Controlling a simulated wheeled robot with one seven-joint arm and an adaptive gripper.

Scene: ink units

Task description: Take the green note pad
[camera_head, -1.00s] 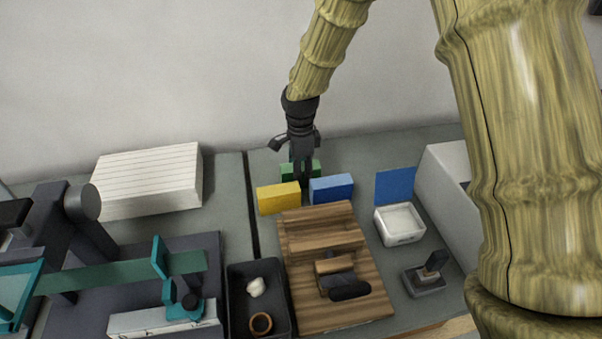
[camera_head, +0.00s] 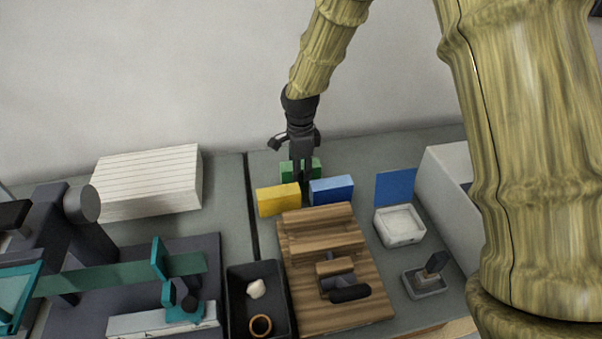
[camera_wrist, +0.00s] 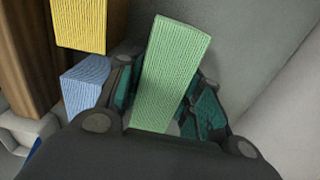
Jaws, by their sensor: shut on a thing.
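The green note pad (camera_head: 286,169) is a small block near the back of the table, behind the yellow and blue blocks. In the head view my gripper (camera_head: 301,180) comes down from above in front of it and hides its middle. In the wrist view the green pad (camera_wrist: 173,75) stands between the two dark and teal fingers (camera_wrist: 165,100), which are shut on it. I cannot tell whether the pad touches the table.
A yellow block (camera_head: 278,199) and a blue block (camera_head: 330,189) stand just in front. A wooden stand (camera_head: 345,270), a black tray (camera_head: 237,300) and a white box with blue lid (camera_head: 399,226) are nearer. A white paper stack (camera_head: 150,180) lies left; the wall is behind.

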